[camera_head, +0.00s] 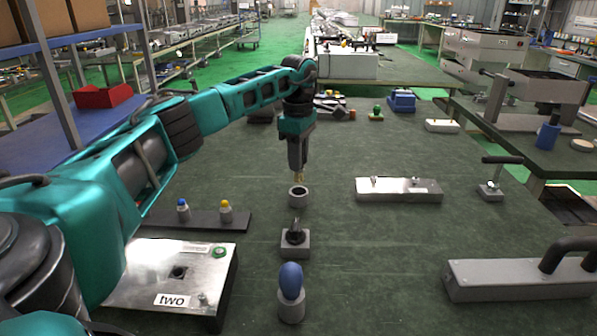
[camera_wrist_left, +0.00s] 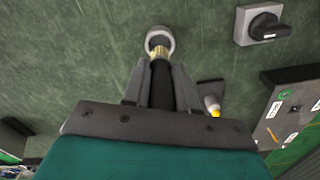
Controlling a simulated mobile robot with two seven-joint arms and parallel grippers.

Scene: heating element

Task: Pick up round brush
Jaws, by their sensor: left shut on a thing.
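The round brush has a black handle and a brass-coloured lower part (camera_head: 299,178). My left gripper (camera_head: 298,168) points down and is shut on the handle. In the left wrist view the black handle of the round brush (camera_wrist_left: 161,85) lies between the two fingers of my left gripper (camera_wrist_left: 160,72). The brass end points at a round grey holder (camera_head: 298,198), which also shows in the left wrist view (camera_wrist_left: 160,32). I cannot tell whether the brush end is inside the holder or just above it. My right gripper is out of view.
A grey block with a black knob (camera_head: 295,243) and a blue-topped cylinder (camera_head: 290,290) stand nearer. A metal box marked "two" (camera_head: 140,280) is at the left front. A metal bar (camera_head: 398,190) lies right of the holder. Green tabletop between them is clear.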

